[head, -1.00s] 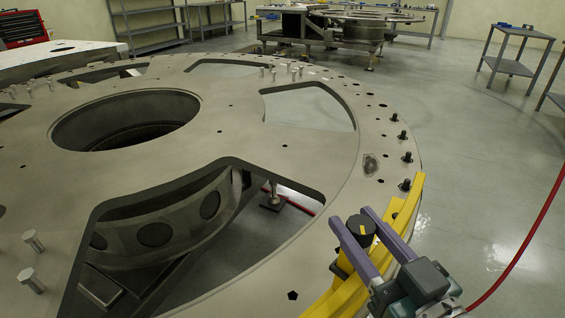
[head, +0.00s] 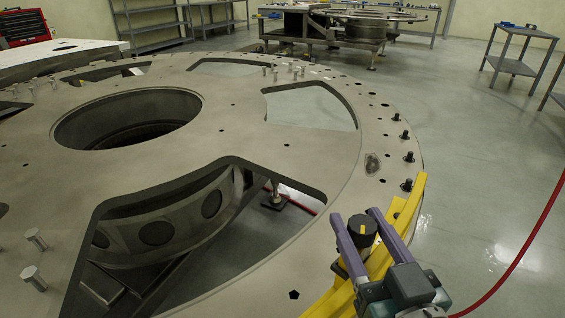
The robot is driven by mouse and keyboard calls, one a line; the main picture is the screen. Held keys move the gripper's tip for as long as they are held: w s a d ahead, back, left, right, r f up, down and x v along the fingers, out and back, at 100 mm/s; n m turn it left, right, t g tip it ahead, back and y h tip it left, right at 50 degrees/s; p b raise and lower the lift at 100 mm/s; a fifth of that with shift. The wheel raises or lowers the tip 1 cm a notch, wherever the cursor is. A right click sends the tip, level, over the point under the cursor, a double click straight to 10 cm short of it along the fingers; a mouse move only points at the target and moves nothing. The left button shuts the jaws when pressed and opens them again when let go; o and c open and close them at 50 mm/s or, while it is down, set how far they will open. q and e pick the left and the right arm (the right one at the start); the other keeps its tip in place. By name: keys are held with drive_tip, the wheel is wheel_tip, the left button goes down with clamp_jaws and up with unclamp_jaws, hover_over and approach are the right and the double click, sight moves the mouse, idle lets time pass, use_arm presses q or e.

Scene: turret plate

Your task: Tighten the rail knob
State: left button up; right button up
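The rail knob (head: 362,230) is black with a yellow mark on top. It stands upright on the yellow rail (head: 405,219), which follows the right edge of the large grey turret plate (head: 320,180). My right gripper (head: 355,216) has two purple fingers, spread apart. The knob sits between them, near the left finger; I cannot tell whether either finger touches it. My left gripper is not in view.
Black bolts (head: 407,185) stand along the plate's right rim, and silver pins (head: 35,239) stand on its left. The plate has large cut-outs.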

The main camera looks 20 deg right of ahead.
drive_tip(key=o, duration=0.3)
drive_tip(key=p+v, duration=0.1)
drive_tip(key=v, duration=0.9)
drive_tip(key=shift+p, duration=0.4)
drive_tip(key=shift+w, duration=0.1)
